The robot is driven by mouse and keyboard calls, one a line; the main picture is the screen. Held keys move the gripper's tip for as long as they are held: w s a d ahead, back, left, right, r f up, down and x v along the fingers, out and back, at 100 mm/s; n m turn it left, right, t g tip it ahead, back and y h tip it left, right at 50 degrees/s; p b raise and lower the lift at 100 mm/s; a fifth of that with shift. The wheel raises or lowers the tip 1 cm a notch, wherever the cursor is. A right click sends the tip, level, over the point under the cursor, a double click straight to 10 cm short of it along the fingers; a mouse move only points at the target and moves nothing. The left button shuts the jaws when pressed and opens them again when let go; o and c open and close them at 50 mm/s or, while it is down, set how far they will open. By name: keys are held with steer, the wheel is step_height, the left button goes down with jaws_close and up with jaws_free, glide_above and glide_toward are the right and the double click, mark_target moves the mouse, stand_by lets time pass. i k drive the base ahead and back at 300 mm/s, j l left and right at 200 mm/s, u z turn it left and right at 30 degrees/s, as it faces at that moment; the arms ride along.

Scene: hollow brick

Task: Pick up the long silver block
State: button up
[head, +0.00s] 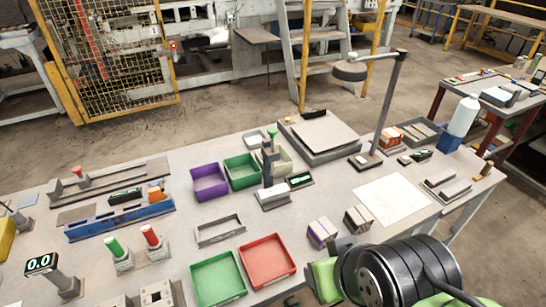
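More than one thing could be the long silver block. A long hollow silver-grey frame (219,231) lies left of centre, behind the green and red trays. Nothing is touching any of these from above. My arm shows as black rings and green parts at the lower right. My gripper's fingers are not visible.
A green tray (218,280) and red tray (267,261) lie at the front. Purple (209,182) and green (241,172) bins stand behind. A lamp post (385,110) rises at the back right. A white sheet (392,199) lies flat between my arm and the lamp.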

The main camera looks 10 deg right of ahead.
mark_target(271, 196)
steer(key=l+u, duration=0.65)
steer(key=u, duration=0.15)
steer(key=l+u, duration=0.4)
steer(key=k+l+u, duration=0.15)
steer(key=u, duration=0.25)
